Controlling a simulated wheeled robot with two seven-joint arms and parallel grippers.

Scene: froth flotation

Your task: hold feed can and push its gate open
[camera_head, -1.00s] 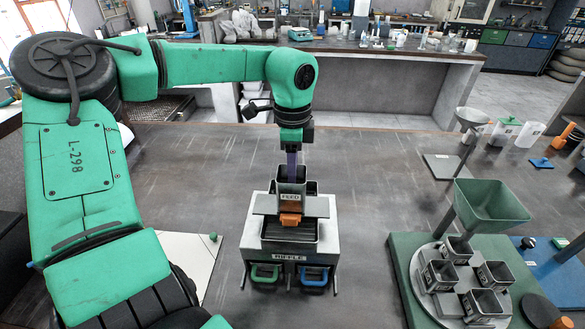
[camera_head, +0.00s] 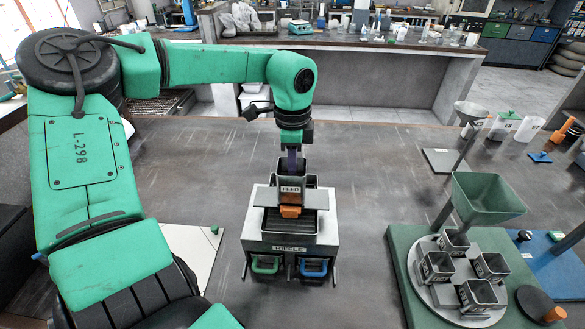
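The grey feed can (camera_head: 290,185), labelled FEED, is upright over the open top of the grey riffle box (camera_head: 283,249). An orange gate (camera_head: 290,212) shows low on its front. My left gripper (camera_head: 291,164) comes down from above onto the can's rear part. Its narrow purplish fingers meet the can and appear closed on its wall, though the contact is partly hidden. I cannot tell whether the can touches the box. My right gripper is not in view.
Green-handled (camera_head: 266,265) and blue-handled (camera_head: 313,267) pans sit in the riffle's front. At right, a green hopper (camera_head: 488,199) stands by a turntable (camera_head: 421,289) of square cups. A white board (camera_head: 190,245) lies at left.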

